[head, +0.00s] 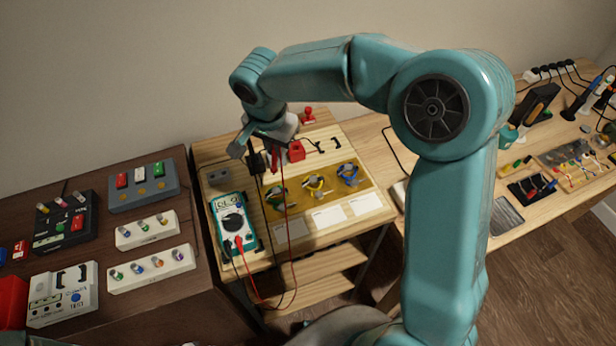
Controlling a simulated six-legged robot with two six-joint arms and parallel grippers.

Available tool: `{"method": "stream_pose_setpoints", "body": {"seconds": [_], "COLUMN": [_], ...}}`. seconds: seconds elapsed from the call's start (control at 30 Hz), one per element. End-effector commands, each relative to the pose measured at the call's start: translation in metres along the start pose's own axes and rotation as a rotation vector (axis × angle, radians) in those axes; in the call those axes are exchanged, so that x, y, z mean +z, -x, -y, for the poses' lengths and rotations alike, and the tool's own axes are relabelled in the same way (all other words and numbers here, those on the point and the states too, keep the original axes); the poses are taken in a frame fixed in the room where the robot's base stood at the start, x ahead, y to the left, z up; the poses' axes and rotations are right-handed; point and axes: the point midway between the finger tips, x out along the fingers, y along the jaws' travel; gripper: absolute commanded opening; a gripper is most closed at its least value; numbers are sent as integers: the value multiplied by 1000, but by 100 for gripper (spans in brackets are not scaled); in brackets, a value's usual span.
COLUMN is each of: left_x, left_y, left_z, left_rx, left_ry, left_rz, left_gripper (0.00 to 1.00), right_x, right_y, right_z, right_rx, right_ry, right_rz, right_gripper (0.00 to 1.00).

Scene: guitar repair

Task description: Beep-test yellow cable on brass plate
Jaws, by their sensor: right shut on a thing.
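The brass plate (297,206) lies on the light wooden bench and bears several coiled cables. The yellow cable (316,187) is the middle coil, between a green one (275,197) and a blue one (349,174). A teal multimeter (234,222) lies left of the plate, with red and black leads plugged in. My right gripper (264,154) is above the back left of the bench, apart from the yellow cable. It is shut on what looks like the red probe (275,160); its jaws are small and partly hidden. My left gripper is not in view.
A red block (296,151) and a red stamp-like object (308,115) stand behind the plate. White cards (328,218) lie in front of it. A dark table at left carries racks and boxes (143,186).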

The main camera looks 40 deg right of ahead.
Motion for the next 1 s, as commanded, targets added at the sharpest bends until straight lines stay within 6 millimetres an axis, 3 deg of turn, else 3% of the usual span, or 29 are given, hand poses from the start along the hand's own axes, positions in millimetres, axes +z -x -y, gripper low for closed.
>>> {"method": "stream_pose_setpoints", "body": {"seconds": [0.37, 0.57, 0.8, 1.0], "left_x": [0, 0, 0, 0], "left_y": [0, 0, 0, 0], "left_z": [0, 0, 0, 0], "left_rx": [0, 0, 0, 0], "left_ry": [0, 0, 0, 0], "left_rz": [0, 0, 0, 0], "left_gripper": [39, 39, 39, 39], "right_x": [0, -30, -65, -68], "right_y": [0, -3, -9, -22], "right_z": [1, -25, -62, -70], "right_rx": [-15, -24, -6, 3], "right_ry": [107, 123, 18, -1], "right_rz": [9, 23, 25, 26], "right_gripper": [0, 0, 0, 0]}}
